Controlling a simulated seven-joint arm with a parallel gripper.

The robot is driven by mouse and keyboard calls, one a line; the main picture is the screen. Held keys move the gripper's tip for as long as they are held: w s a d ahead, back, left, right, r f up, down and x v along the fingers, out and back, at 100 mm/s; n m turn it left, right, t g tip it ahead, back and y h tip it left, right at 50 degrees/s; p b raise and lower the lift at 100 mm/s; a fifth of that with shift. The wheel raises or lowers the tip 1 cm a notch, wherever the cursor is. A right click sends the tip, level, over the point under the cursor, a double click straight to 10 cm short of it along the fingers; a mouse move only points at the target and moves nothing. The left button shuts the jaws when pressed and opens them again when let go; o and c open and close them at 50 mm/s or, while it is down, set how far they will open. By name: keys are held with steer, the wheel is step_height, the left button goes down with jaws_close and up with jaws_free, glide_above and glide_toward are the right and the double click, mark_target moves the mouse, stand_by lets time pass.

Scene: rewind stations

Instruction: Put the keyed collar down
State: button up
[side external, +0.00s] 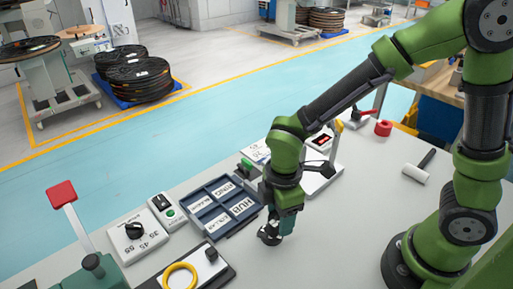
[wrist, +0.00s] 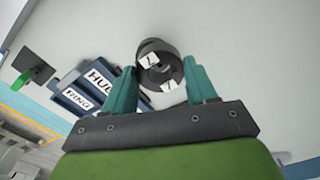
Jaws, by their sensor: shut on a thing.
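The keyed collar (wrist: 154,62) is a dark grey round part with white labelled patches, seen in the wrist view between the teal fingers of my gripper (wrist: 162,82). My gripper is shut on it. In the side external view the dark collar (side external: 270,234) shows at the lower end of my gripper (side external: 273,226), low over or touching the grey table; I cannot tell which. The blue tray (side external: 213,222) with labelled compartments, including HUB and RING, lies just left of my gripper. The tray also shows in the wrist view (wrist: 72,97).
A white roller (side external: 415,174) and a red ring (side external: 383,128) are at right.

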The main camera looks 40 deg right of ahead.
steer(key=w+a, duration=0.2)
steer(key=w, duration=0.2)
steer(key=w+a+f, duration=0.1)
steer(key=w+a, duration=0.2)
steer(key=w, duration=0.2)
steer(key=w+a, duration=0.2)
steer(key=w, duration=0.2)
steer(key=shift+w+a+f, duration=0.15)
steer(key=shift+a+f, duration=0.05)
steer(key=shift+f, duration=1.75)
steer(key=shift+f, duration=0.1)
